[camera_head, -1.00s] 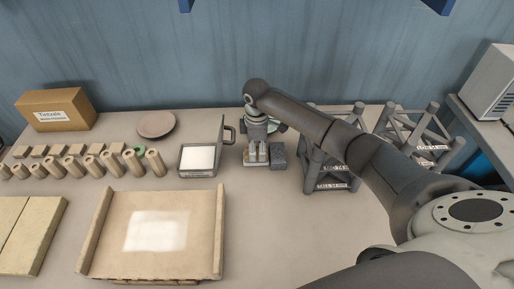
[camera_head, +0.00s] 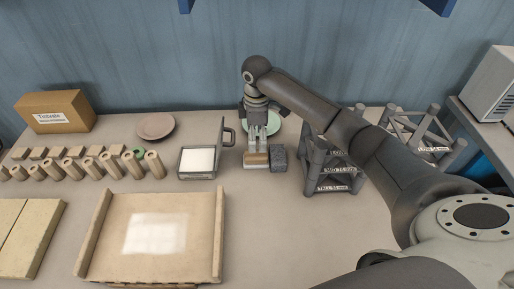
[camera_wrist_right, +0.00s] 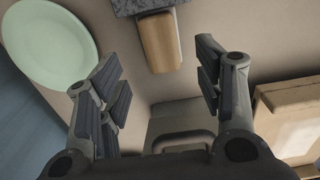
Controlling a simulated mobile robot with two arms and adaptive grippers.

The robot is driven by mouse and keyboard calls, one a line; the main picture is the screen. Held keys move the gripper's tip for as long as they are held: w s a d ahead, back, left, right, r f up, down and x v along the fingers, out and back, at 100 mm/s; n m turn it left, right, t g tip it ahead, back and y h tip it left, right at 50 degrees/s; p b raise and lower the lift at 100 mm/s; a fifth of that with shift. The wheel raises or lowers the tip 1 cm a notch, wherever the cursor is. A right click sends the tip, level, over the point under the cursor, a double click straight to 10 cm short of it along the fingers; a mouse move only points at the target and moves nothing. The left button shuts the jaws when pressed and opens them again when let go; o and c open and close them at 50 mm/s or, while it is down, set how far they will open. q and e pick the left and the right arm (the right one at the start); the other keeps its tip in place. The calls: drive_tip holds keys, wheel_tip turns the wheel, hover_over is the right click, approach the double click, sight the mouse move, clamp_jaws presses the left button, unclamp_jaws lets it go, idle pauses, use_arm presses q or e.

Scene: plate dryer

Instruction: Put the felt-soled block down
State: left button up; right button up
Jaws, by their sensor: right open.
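The felt-soled block (camera_head: 257,160), wooden on top with a pale layer at its bottom, stands on the bench. It is close beside a dark grey speckled block (camera_head: 278,158). My right gripper (camera_head: 258,143) points down just above and behind the wooden block. In the right wrist view, my right gripper (camera_wrist_right: 162,75) is open, with nothing between its fingers. The wooden block (camera_wrist_right: 160,42) lies beyond the fingertips there, apart from them, with the grey block (camera_wrist_right: 145,5) at its end. My left gripper is in neither view.
A pale green plate (camera_wrist_right: 48,42) lies behind my right gripper. A lidded box with a white pad (camera_head: 198,160) stands to the left. Grey racks (camera_head: 333,172) stand to the right. A wooden-edged tray (camera_head: 155,262) is in front; bench right of it is bare.

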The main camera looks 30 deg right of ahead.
sight(257, 153)
wheel_tip(257, 153, up, 6)
drive_tip(key=shift+f, duration=0.25)
drive_tip(key=shift+f, duration=0.1)
idle(0.4)
